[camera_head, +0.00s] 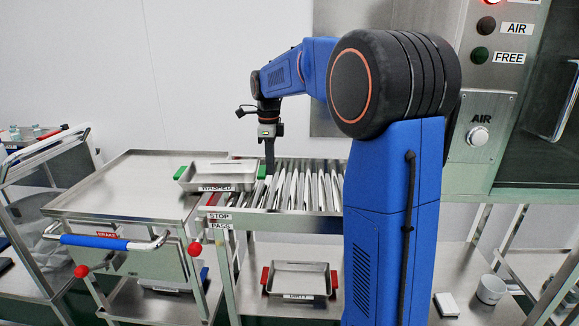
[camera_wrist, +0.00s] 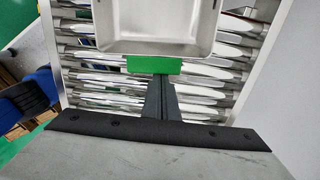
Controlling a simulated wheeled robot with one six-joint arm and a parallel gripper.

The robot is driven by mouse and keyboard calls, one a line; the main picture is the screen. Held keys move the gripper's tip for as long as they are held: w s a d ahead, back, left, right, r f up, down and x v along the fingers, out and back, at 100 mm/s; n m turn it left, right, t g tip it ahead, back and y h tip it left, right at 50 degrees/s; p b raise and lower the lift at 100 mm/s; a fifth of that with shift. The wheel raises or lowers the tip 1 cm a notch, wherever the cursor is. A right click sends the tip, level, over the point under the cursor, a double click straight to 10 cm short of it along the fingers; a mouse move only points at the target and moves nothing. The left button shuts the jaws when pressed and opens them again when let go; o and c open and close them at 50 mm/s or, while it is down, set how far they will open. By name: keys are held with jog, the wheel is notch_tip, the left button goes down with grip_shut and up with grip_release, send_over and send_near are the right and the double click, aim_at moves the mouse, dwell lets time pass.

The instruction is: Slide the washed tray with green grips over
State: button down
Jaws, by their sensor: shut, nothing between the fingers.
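The washed tray (camera_head: 218,177) is a shallow steel tray with green grips and a label reading WASHED. In the head view it lies across the left end of the roller conveyor (camera_head: 308,186) and the right edge of the steel cart top (camera_head: 135,180). My gripper (camera_head: 269,172) points down over the rollers at the tray's right side, close to the right green grip (camera_head: 262,172). In the wrist view the shut fingers (camera_wrist: 160,82) meet the near edge of the green grip (camera_wrist: 154,65), with the tray (camera_wrist: 155,40) beyond. Nothing is held between the fingers.
A second tray with red grips (camera_head: 299,279) sits on the shelf below the conveyor. The STOP and PASS labels (camera_head: 220,221) are on the conveyor's front left corner.

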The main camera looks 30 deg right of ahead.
send_over(194, 176)
jog(key=shift+r, duration=0.1)
dwell(0.4)
